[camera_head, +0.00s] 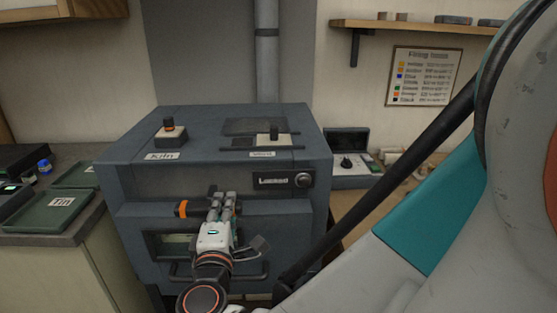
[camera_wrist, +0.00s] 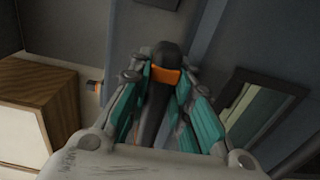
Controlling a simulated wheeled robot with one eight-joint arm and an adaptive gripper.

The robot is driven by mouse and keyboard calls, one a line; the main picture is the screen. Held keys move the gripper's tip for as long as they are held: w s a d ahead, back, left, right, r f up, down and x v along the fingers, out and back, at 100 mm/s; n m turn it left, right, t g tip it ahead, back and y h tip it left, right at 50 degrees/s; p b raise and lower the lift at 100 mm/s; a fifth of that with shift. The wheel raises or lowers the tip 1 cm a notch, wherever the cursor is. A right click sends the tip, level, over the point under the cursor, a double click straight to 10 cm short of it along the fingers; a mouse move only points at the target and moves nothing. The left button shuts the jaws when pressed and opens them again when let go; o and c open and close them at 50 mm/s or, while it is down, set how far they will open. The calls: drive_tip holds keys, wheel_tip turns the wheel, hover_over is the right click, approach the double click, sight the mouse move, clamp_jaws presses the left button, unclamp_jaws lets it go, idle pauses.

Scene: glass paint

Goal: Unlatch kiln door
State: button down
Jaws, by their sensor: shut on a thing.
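The kiln (camera_head: 215,145) is a dark blue-grey box in the head view. Its front shows a "Locked" sign (camera_head: 273,181) beside a round lock (camera_head: 303,180). The latch handle, black with an orange band (camera_head: 182,209), lies across the upper door, its end sticking out left of my gripper (camera_head: 222,200). In the wrist view the latch handle (camera_wrist: 165,77) runs between the teal fingers of my gripper (camera_wrist: 163,95), which is shut on it. The fingers hide part of the handle. The door (camera_head: 145,225) looks closed, with a window and a lower bar handle.
Two switches, one labelled "Kiln" (camera_head: 170,133), stand on the kiln top. A counter with a green "Tin" tray (camera_head: 60,211) is at left. A control box (camera_head: 350,165) sits at right. My arm fills the right side.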

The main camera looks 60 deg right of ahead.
drive_tip(key=shift+s+f+m, duration=0.3)
drive_tip(key=c, duration=1.7)
unclamp_jaws()
drive_tip(key=shift+o, duration=1.3)
drive_tip(key=shift+s+a+r, duration=0.1)
drive_tip(key=shift+r, duration=0.2)
